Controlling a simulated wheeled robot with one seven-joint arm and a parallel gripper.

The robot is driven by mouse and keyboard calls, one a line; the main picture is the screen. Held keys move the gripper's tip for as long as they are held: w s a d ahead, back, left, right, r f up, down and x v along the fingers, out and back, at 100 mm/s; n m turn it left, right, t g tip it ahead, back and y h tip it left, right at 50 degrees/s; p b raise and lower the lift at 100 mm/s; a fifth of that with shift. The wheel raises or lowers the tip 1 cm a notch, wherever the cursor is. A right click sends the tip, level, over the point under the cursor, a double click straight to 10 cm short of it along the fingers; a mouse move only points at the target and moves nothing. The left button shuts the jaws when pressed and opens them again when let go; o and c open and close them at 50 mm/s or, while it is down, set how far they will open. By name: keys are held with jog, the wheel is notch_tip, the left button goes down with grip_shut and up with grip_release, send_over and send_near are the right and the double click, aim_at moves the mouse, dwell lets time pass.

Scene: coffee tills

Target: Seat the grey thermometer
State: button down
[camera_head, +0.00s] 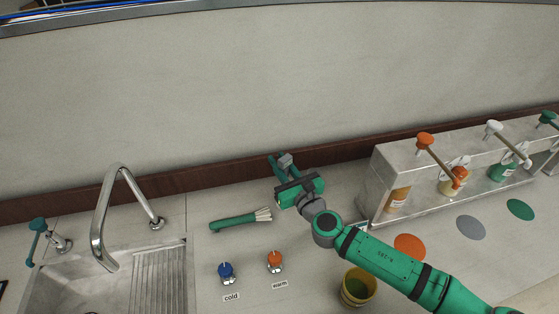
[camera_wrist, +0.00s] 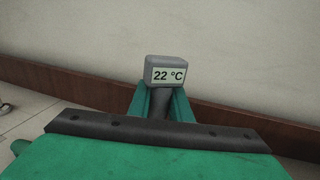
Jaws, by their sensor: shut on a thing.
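The grey thermometer (camera_wrist: 167,72) has a box-shaped head with a display that reads "22 °C" in the wrist view. Its dark stem goes down between the green fingers of my gripper (camera_wrist: 163,104), which is shut on it. In the head view the grey head (camera_head: 286,160) shows at the tips of my gripper (camera_head: 281,166), near the dark wall strip and above the back of the counter. The lower end of the stem is hidden in both views. I cannot tell where the thermometer's seat is.
A green-handled brush (camera_head: 235,222) lies left of my gripper. Blue (camera_head: 226,271) and orange (camera_head: 275,260) knobs marked cold and warm stand in front. A yellow cup (camera_head: 357,288) is under my arm. A metal pump rack (camera_head: 385,172) stands right; a sink (camera_head: 90,285) with tap is left.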

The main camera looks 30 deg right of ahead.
jog(key=shift+f, duration=1.8)
jog(key=c, duration=1.5)
grip_release()
jog(key=shift+c, duration=0.2)
notch_tip(320, 180, up, 10)
jog(key=shift+r, duration=0.2)
